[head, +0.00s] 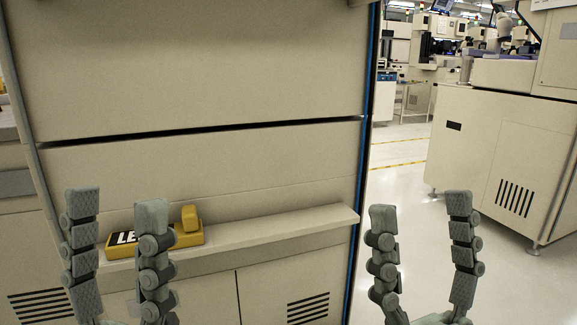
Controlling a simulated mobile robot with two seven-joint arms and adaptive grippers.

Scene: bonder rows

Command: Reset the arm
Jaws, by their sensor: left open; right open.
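My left gripper (118,215) is at the lower left of the head view, its two segmented grey fingers upright and spread apart. It is empty and stands in front of the shelf. My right gripper (420,215) is at the lower right, also with its fingers spread and nothing between them. It is in front of the floor, just right of the cabinet's edge. Most of both arms is out of view below.
A large beige cabinet (190,70) fills the left and middle, with a narrow shelf (285,228) across it. A yellow block with a black-and-white label (188,235) lies on the shelf, partly behind my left gripper. Another machine (495,150) stands right; open floor (400,180) lies between.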

